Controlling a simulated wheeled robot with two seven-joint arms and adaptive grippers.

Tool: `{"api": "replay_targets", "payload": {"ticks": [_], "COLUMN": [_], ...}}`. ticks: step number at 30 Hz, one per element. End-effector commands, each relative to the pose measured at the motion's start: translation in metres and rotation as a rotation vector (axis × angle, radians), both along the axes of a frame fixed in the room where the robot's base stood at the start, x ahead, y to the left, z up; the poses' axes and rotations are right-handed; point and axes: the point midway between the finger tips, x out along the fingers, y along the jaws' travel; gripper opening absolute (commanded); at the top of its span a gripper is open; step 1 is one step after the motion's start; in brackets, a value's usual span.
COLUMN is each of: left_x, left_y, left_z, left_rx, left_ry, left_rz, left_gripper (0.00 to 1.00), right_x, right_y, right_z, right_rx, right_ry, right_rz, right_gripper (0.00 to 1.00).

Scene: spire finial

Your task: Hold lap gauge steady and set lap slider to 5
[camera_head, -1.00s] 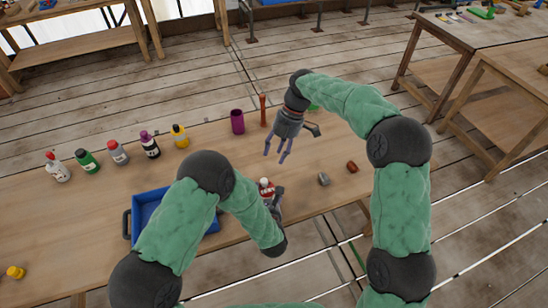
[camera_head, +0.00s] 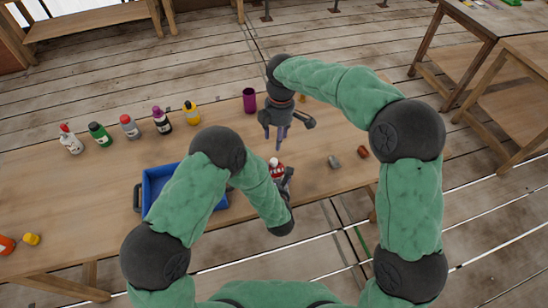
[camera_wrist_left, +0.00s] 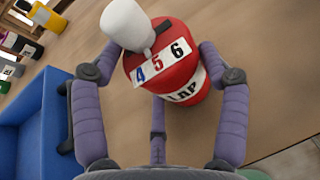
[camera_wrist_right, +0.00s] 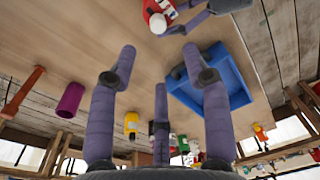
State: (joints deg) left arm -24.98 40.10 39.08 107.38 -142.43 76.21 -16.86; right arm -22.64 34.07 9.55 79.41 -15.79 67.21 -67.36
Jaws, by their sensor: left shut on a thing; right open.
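The lap gauge (camera_wrist_left: 190,80) is a red drum with a white band reading LAP and a digit strip 4, 5, 6. Its white slider knob (camera_wrist_left: 127,24) is above the strip near the 4 and 5; its exact setting is unclear. The gauge also shows in the head view (camera_head: 276,166) and at the top of the right wrist view (camera_wrist_right: 153,14). My left gripper (camera_head: 287,180) is shut on the gauge, with fingers on both sides of it. My right gripper (camera_head: 277,138) is open and empty, apart from the gauge and just behind it in the head view.
A blue bin (camera_head: 154,185) stands left of the gauge. Several bottles (camera_head: 130,126) line the table's (camera_head: 70,200) back left. A purple cup (camera_head: 249,100) stands behind. A grey piece (camera_head: 334,162) and a red-brown piece (camera_head: 363,152) lie to the right.

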Motion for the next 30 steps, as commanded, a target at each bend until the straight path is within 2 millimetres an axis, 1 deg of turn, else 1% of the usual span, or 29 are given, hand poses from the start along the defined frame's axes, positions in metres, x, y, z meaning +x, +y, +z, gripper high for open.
{"api": "replay_targets", "payload": {"ticks": [1, 8, 11, 14, 24, 30], "left_x": [-0.004, -0.004, -0.004, -0.004, -0.003, -0.003], "left_y": [0.001, 0.001, 0.001, 0.001, 0.001, 0.001], "left_z": [-0.005, -0.005, -0.005, -0.005, -0.005, -0.005], "left_rx": [0.002, 0.002, 0.002, 0.002, 0.002, 0.002], "left_ry": [0.014, 0.014, 0.013, 0.013, 0.013, 0.013], "left_rz": [-0.002, -0.002, -0.002, -0.002, -0.002, -0.002], "left_gripper": [0.37, 0.37, 0.37, 0.37, 0.37, 0.37], "right_x": [-0.002, -0.005, -0.005, -0.006, -0.005, -0.004], "right_y": [0.003, 0.009, 0.01, 0.009, 0.009, 0.01], "right_z": [0.001, 0.002, -0.003, -0.015, -0.076, -0.104], "right_rx": [-0.016, -0.053, -0.055, -0.056, -0.056, -0.055], "right_ry": [-0.016, -0.057, -0.061, -0.058, -0.056, -0.058], "right_rz": [-0.022, -0.099, -0.106, -0.107, -0.105, -0.106], "right_gripper": [0.49, 0.49, 0.49, 0.49, 0.49, 0.49]}}
